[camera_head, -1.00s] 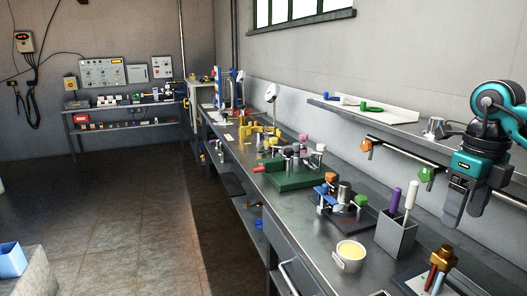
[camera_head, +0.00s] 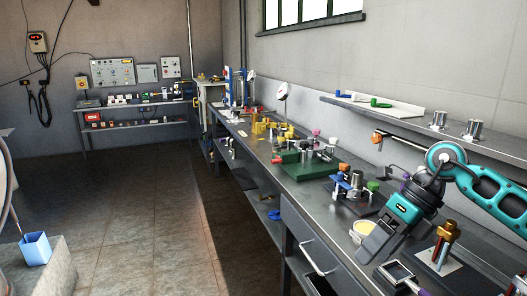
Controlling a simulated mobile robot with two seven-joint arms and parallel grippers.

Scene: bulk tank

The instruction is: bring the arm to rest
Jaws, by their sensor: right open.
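My right arm (camera_head: 485,190), teal and grey, comes in from the right edge and reaches over the front part of the long metal bench (camera_head: 333,230). My right gripper (camera_head: 372,250) points down and to the left, with its jaws open and nothing seen between them. The grey holder with the purple and white handles is mostly hidden behind my arm. My left gripper is not in view.
A brass fitting on a plate (camera_head: 443,245) stands right of the gripper. A blue clamp fixture (camera_head: 341,184) and a green block (camera_head: 300,172) stand farther along. A wall shelf (camera_head: 400,125) runs above. Open floor (camera_head: 150,215) and a blue bin (camera_head: 36,249) lie left.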

